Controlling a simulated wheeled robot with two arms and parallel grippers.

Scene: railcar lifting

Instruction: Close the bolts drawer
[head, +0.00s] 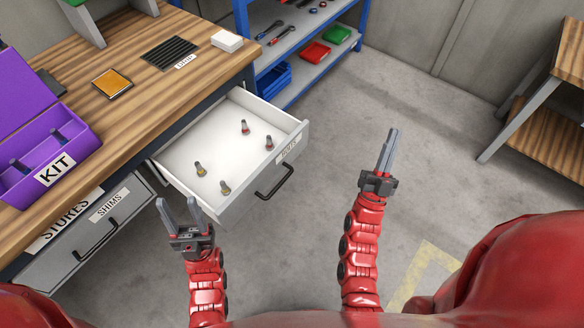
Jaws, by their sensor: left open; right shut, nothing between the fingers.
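The white bolts drawer (296,140) is pulled out from under the wooden bench, with several bolts standing or leaning inside, one of them a bolt (245,127) near the back. Its label is partly readable on the front, and a dark bar handle (274,182) sits below it. My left gripper (180,207) is open and empty, near the drawer's front left corner; I cannot tell if they touch. My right gripper (390,150) is shut and empty, to the right of the drawer front and apart from it.
A shims drawer (85,240) is shut below. A blue shelf (355,40) stands behind. The floor right of the drawer is clear.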

